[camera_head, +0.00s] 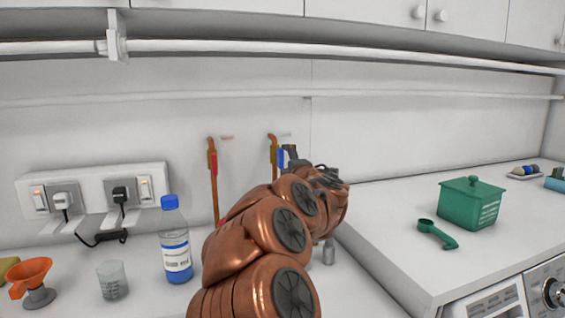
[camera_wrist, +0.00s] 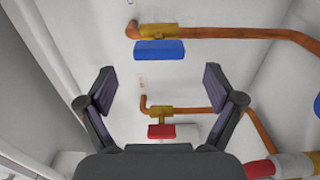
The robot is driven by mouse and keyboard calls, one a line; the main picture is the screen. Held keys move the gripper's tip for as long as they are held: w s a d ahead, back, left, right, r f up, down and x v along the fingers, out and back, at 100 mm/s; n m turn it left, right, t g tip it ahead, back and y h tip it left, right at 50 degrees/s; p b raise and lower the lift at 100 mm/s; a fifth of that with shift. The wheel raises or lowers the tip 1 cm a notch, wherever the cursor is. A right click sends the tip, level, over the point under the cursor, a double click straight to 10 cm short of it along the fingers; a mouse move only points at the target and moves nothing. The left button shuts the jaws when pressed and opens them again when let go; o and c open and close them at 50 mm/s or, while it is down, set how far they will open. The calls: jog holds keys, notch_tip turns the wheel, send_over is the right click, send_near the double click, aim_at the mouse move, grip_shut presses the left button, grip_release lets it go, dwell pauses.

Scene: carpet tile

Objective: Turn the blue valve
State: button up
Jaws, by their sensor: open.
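The blue valve has a flat blue handle (camera_wrist: 158,51) on a brass body (camera_wrist: 158,31) joined to a copper pipe. In the wrist view it is at the upper middle, above the gap between my fingertips. In the head view a strip of the blue handle (camera_head: 281,159) shows on the right-hand copper pipe, beside my gripper. My gripper (camera_wrist: 158,83) is open and empty, with its two fingers spread wide. No contact with the blue handle shows. In the head view my arm hides most of the gripper.
A red valve handle (camera_wrist: 161,131) sits below the blue one in the wrist view, between my fingers in the picture. A bottle (camera_head: 175,245), a beaker (camera_head: 112,281) and an orange funnel (camera_head: 31,277) stand at left. A green box (camera_head: 469,205) is on the right counter.

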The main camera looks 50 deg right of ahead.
jog(key=shift+v, duration=3)
